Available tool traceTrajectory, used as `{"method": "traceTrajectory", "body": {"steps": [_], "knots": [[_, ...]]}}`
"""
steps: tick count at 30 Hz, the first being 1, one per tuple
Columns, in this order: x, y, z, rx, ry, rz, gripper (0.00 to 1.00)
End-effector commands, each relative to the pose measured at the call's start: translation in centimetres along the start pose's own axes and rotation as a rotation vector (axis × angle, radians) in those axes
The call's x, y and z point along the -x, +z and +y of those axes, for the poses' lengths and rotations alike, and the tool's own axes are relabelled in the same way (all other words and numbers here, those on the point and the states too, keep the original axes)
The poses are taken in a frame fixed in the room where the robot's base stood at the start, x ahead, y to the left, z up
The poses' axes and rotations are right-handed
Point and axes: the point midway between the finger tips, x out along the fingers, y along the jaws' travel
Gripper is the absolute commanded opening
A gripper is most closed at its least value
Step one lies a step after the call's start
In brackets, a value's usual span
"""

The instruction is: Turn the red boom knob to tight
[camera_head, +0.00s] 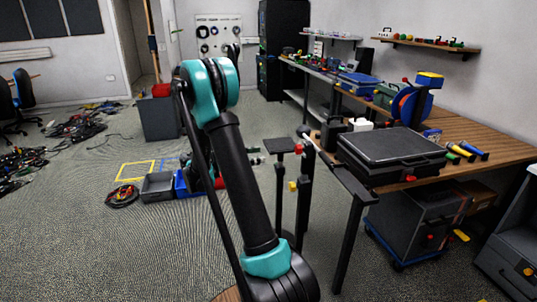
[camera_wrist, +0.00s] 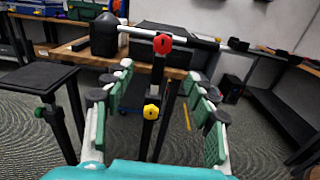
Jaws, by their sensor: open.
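The red knob (camera_wrist: 162,43) sits at the top of a black upright post in the wrist view, where a light horizontal boom meets it. It also shows in the head view (camera_head: 299,148), right of my arm. A yellow knob (camera_wrist: 151,111) is lower on the same post, and it shows in the head view too (camera_head: 292,186). My gripper (camera_wrist: 161,88) is open and empty, its green-padded fingers spread to either side of the post. The red knob is ahead of the fingers, apparently untouched. In the head view my arm hides the gripper. Any tight marking is too small to read.
A small black platform (camera_wrist: 40,78) on a stand is at the left in the wrist view. A wooden workbench (camera_head: 472,139) carries a black case (camera_head: 392,150) at the right. Grey and blue bins (camera_head: 157,187) and cables lie on the floor at left.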

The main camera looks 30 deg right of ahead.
Motion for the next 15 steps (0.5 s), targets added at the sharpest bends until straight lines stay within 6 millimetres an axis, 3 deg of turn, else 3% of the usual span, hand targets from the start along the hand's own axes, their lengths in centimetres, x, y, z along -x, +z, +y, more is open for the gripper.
{"method": "traceTrajectory", "body": {"steps": [1,10,15], "knots": [[-1.0,-0.1,0.0,0.018,-0.027,-0.003,0.56],[-3.7,-0.1,-0.2,0.048,-0.056,-0.004,0.56],[-6.9,-0.1,-0.4,0.047,-0.056,-0.004,0.56]]}}
